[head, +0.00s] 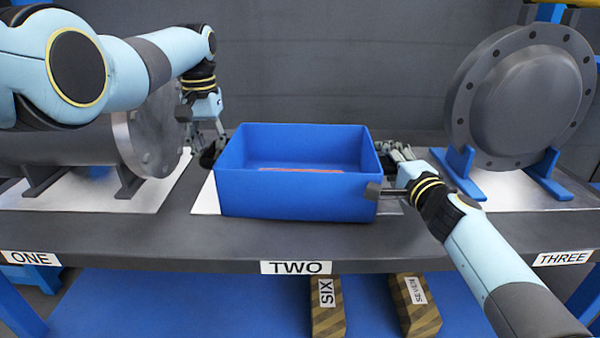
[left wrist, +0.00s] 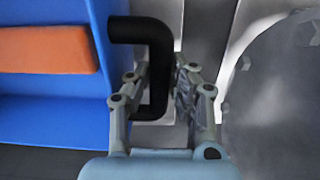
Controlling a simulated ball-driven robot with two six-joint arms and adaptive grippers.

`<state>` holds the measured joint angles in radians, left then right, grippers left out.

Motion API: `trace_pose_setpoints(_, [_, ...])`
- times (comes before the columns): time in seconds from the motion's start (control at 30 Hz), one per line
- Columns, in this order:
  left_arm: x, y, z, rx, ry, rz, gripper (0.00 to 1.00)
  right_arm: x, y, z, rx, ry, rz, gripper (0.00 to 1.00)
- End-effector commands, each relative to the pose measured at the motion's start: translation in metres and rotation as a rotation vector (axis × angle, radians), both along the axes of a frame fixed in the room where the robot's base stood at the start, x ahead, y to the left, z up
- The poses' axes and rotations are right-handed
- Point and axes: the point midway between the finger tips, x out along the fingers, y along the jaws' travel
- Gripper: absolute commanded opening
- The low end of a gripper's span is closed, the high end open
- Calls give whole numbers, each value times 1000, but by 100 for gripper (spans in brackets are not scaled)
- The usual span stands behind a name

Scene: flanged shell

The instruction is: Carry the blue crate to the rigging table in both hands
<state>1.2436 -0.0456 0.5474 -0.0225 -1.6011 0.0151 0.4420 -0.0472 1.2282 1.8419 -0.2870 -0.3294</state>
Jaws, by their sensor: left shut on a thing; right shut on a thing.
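The blue crate (head: 295,194) sits upright on the grey shelf above the label TWO, over a pale sheet. An orange block (left wrist: 45,50) lies inside it in the left wrist view; in the head view only a reddish strip shows on its floor. My left gripper (head: 208,150) is at the crate's left side, shut on its black handle (left wrist: 155,32). The crate's blue wall also shows in the left wrist view (left wrist: 100,15). My right gripper (head: 385,165) is at the crate's right side, shut on that side; its fingertips and the handle there are partly hidden.
A grey flanged cylinder (head: 60,150) stands left on the shelf (head: 150,240), close to my left gripper. A round grey flange (head: 525,95) on blue supports stands right. Labelled striped blocks (head: 326,310) (head: 415,305) sit on the blue lower level. A grey wall is behind.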

Motion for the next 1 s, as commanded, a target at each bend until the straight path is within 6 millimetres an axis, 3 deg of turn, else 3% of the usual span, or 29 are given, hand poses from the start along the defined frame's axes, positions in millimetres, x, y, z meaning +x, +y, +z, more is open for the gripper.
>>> trace_pose_setpoints(0.57, [1,0,4,0,-5,0,0,0,0,3,1,-2,0,0])
trace_pose_setpoints(0.77, [3,0,24,1,-17,0,0,2,0,22,0,-15,0,0])
trace_pose_setpoints(1.0, [5,0,63,0,-41,1,0,5,0,62,0,-39,0,0])
